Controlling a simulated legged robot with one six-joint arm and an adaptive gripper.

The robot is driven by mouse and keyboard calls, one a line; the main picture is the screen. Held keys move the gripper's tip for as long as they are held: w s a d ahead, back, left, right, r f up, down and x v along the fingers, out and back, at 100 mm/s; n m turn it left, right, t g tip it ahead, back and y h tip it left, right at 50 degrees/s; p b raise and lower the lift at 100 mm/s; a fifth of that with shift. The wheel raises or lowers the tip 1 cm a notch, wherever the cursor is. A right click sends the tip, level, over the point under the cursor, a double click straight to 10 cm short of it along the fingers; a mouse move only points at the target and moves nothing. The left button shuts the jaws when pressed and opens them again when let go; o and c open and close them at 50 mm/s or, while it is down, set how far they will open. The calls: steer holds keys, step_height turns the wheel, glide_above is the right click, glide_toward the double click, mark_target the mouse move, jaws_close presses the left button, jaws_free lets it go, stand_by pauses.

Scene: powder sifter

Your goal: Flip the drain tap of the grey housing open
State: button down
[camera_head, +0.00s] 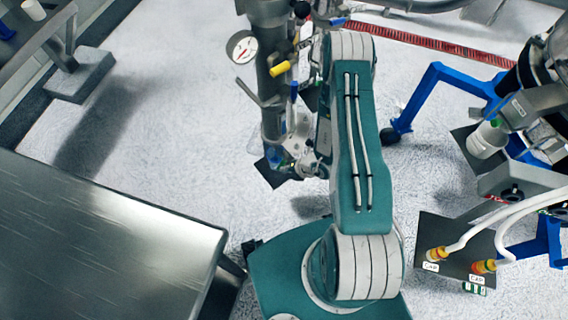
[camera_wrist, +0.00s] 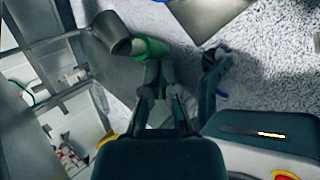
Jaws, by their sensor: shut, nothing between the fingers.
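The upright grey metal housing (camera_head: 275,95) stands left of my arm in the head view, with a round dial gauge on its left side. My arm and the housing parts hide the gripper in the head view.
A bare metal table (camera_head: 100,240) fills the lower left. A blue-legged stand (camera_head: 430,85) with a machine is at the right. White hoses with orange-yellow ends lead to a dark panel (camera_head: 455,245) at lower right. Pale floor is open at upper left.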

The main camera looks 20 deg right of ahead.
steer(key=shift+r, duration=0.1)
stand_by(0.6)
steer(key=shift+r, duration=0.7)
steer(key=v, duration=1.2)
steer(key=shift+f, duration=0.1)
